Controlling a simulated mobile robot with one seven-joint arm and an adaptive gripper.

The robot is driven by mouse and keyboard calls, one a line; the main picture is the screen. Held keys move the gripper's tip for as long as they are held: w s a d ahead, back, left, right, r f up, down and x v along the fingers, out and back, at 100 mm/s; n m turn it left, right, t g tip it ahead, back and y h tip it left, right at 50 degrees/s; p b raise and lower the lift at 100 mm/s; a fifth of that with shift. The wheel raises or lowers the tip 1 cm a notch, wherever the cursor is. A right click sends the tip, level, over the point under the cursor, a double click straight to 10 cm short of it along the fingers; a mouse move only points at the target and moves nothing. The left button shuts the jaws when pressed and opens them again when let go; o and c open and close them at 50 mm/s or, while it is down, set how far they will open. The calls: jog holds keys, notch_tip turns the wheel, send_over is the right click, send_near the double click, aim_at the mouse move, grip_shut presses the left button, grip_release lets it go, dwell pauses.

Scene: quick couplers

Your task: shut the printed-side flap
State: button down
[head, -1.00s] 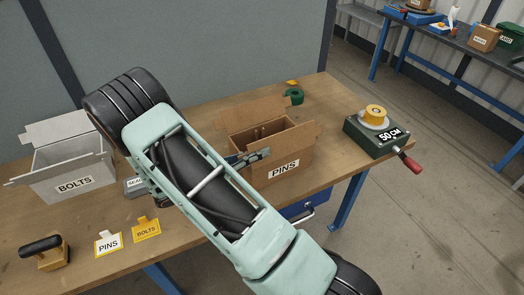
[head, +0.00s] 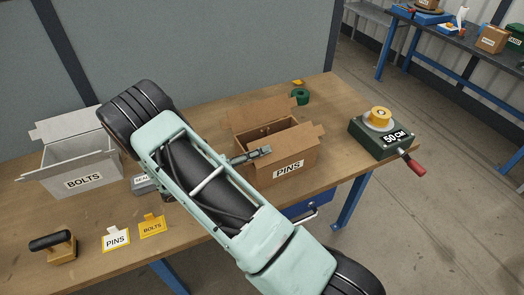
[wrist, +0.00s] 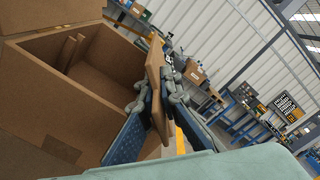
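The brown cardboard box with the PINS label (head: 289,169) stands open on the workbench. My gripper (head: 262,153) is at its front left corner in the head view, at rim height. In the wrist view a cardboard flap (wrist: 154,78) rises between the two fingers of my gripper (wrist: 160,98). The fingers are close together and seem to be shut on this flap, one on each face. It seems to be the printed-side flap; in the head view I cannot make it out clearly.
A grey BOLTS box (head: 75,168) stands open at the left. PINS (head: 116,239) and BOLTS (head: 152,227) cards and a black-handled block (head: 56,247) lie in front. A green device with a yellow roll (head: 380,130) stands at the right, and green tape (head: 299,96) lies behind.

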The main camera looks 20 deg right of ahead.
jog(key=c, duration=2.6)
grip_release()
jog(key=o, duration=0.4)
jog(key=a, duration=0.4)
jog(key=s+a, duration=0.1)
jog(key=a, duration=0.7)
jog(key=shift+s, duration=0.25)
